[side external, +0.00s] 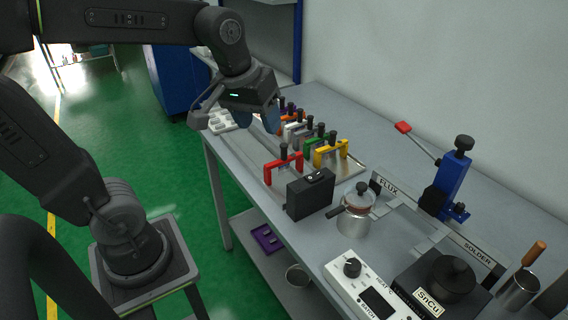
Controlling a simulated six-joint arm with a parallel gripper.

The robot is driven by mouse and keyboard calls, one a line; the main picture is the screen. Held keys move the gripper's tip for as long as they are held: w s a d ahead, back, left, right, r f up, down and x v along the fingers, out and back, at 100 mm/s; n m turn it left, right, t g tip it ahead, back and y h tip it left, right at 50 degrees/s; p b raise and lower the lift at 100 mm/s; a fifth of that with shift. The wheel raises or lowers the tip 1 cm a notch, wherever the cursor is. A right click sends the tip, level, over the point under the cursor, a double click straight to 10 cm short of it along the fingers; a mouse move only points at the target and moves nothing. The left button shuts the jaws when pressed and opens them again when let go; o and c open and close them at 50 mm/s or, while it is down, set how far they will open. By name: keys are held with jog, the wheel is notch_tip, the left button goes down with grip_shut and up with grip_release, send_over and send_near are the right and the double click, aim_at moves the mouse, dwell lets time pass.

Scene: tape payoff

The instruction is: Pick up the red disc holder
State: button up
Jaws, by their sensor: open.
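The red disc holder (282,166) stands upright near the left edge of the grey bench, with a black knob on top. It is at the near end of a group of similar coloured holders. My gripper (272,118) hangs above the far part of that group, beyond the red holder and apart from it. It points down with its blue fingers open. Nothing shows between the fingers, though they partly cover the holders behind.
Yellow (331,152) and green (315,147) holders stand close to the red one. A black box (310,194) is just in front of it. A lidded metal pot (356,214), a blue lever press (453,180) and a white control unit (362,285) stand nearer on the bench.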

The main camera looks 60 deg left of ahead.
jog(key=w+a+n+g, duration=0.1)
jog(key=w+a+n, duration=0.3)
jog(key=w, duration=0.2)
jog(key=n+g, duration=0.3)
jog(key=n, duration=0.4)
send_over(284, 144)
notch_tip(284, 144, down, 5)
notch_tip(284, 144, down, 13)
jog(key=shift+d+f, duration=0.1)
jog(key=shift+f, duration=0.05)
grip_shut()
